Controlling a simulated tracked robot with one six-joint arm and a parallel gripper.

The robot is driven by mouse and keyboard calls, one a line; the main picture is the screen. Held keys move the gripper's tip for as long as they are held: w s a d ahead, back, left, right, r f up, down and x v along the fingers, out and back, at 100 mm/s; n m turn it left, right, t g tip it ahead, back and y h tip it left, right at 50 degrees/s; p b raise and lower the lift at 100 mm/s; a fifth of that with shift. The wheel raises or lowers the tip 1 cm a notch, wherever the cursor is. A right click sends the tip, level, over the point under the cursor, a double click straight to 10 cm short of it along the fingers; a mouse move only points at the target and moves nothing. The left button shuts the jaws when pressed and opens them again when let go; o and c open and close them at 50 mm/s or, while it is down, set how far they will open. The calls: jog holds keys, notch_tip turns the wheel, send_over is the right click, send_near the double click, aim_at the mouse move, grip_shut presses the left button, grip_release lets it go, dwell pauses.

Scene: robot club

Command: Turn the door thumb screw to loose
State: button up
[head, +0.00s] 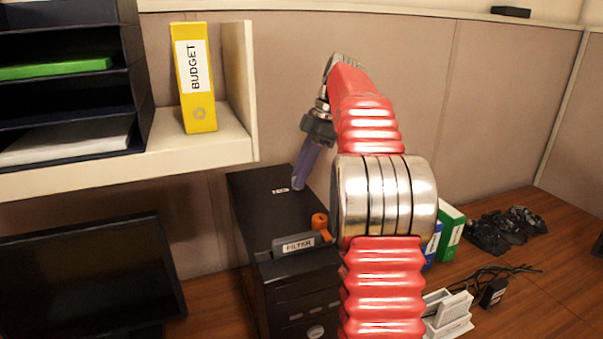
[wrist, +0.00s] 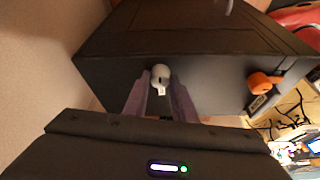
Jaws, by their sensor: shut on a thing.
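A black box-shaped unit (head: 256,205) stands on the desk, and its dark face fills much of the wrist view (wrist: 205,55). A small pale grey knob (wrist: 160,72), which looks like the door thumb screw, sits between my fingertips in the wrist view. My gripper (wrist: 160,92) is shut on it, a purple finger on each side. In the head view my gripper (head: 297,186) points down at the unit's top beside a small white label (head: 281,190), too small to read. The knob is hidden there, and its turn angle cannot be told.
An orange knob (head: 319,221), also in the wrist view (wrist: 262,81), sits on the same unit near a FILTER label (head: 298,244). A shelf (head: 240,120) with a yellow BUDGET binder (head: 194,80) is at the left. A monitor (head: 90,275) stands below it.

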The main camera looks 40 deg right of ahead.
jog(key=o, duration=1)
jog(key=shift+o, duration=0.2)
jog(key=shift+r, duration=0.1)
jog(key=v, duration=0.7)
jog(key=shift+s, duration=0.15)
dwell(0.5)
